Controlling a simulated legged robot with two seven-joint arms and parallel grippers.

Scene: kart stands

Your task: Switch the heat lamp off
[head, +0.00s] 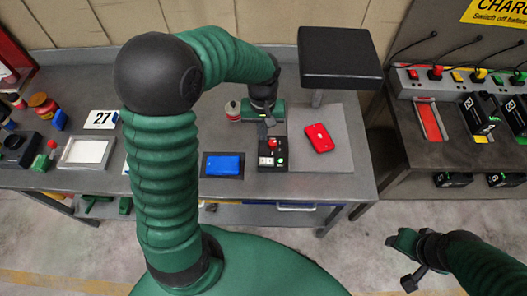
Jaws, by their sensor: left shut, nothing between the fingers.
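The heat lamp (340,57) is a flat black rectangular head on a grey post over the right end of the workbench. A small black control box (273,163) with a red knob (272,143), a pale switch or label and a small green light stands left of the lamp's base plate (333,162). My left gripper (268,121) is shut and empty, just behind and above the control box; contact cannot be told. My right gripper (399,262) is at the lower right over the floor, away from the bench; its jaw state is unclear.
A red case (318,138) lies under the lamp. A blue case (223,165) lies on a black pad left of the control box. A small bottle (233,110) stands behind it. A charging bench (440,145) is at right; a number 27 card (101,119) is at left.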

